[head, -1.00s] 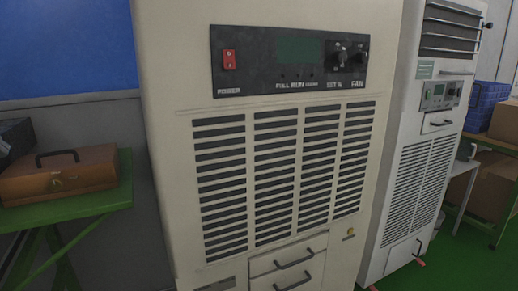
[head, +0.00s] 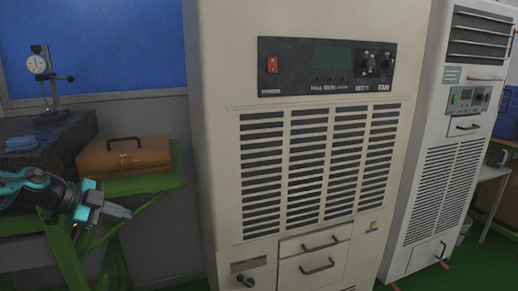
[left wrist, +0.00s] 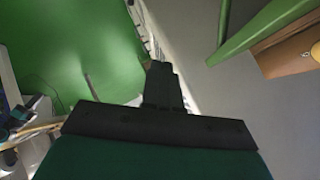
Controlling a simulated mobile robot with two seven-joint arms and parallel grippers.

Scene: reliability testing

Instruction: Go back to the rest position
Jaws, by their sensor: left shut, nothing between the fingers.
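My left gripper (head: 117,211) comes in from the left in the head view, low in front of the green table. It is shut and empty, its fingers pointing right toward the cabinet and apart from it. In the left wrist view its closed dark fingers (left wrist: 162,85) point over the green floor and grey wall. My right gripper does not show in either view.
A tall beige cabinet (head: 218,150) with a control panel (head: 326,67) fills the middle, and a similar white one (head: 452,160) stands at right. An orange toolbox (head: 125,157) sits on the green table (head: 150,183).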

